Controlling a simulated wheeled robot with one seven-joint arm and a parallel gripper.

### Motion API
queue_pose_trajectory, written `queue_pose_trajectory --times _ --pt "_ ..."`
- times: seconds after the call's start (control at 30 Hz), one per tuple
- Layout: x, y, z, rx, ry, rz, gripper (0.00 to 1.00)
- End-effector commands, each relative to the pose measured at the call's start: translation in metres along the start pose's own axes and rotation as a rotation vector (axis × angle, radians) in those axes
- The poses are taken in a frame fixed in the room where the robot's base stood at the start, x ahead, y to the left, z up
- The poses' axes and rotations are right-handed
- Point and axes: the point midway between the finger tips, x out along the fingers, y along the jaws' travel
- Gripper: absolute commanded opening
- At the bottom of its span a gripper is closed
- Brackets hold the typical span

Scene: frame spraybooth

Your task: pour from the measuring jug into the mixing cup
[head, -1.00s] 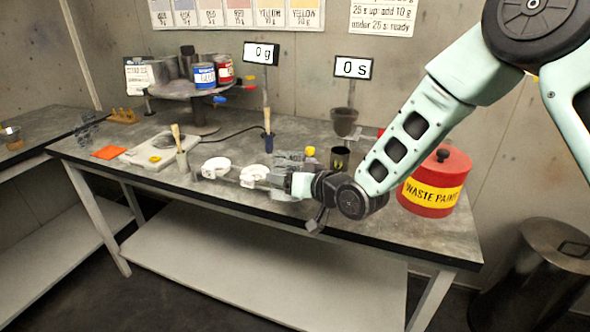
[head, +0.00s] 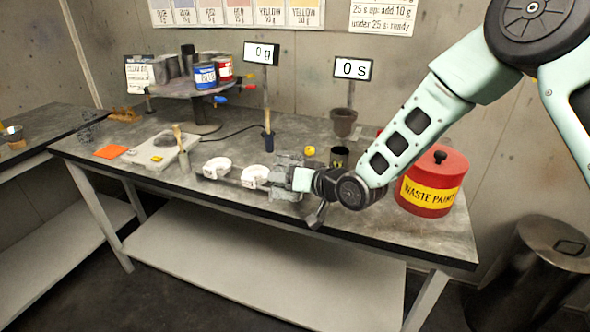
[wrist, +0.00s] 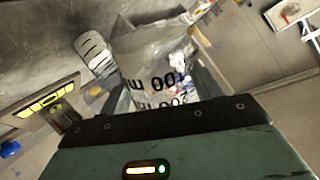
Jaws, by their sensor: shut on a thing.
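My gripper (head: 286,178) is shut on the measuring jug, low over the front of the bench. In the wrist view the clear jug (wrist: 160,65) shows between the fingers, with black ml markings that read upside down. In the head view the jug is hard to make out against the bench. I cannot tell how far it is tilted or what is in it. A dark cup (head: 340,156) with yellow on it stands behind my wrist; I cannot tell whether it is the mixing cup.
Two white curved things (head: 216,167) lie left of my gripper. A pale scale-like plate (head: 150,152) and an orange sheet (head: 110,151) are farther left. A can turntable (head: 190,88) stands behind. A red waste paint can (head: 433,180) stands at right. Displays read 0 g and 0 s.

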Motion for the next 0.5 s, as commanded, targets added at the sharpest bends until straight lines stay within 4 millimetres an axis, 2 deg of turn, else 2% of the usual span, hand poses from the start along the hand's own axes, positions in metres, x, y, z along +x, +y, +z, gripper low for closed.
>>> queue_pose_trajectory --times 0.5 --pt "0.0002 0.0007 -0.0051 0.052 -0.038 0.001 0.37"
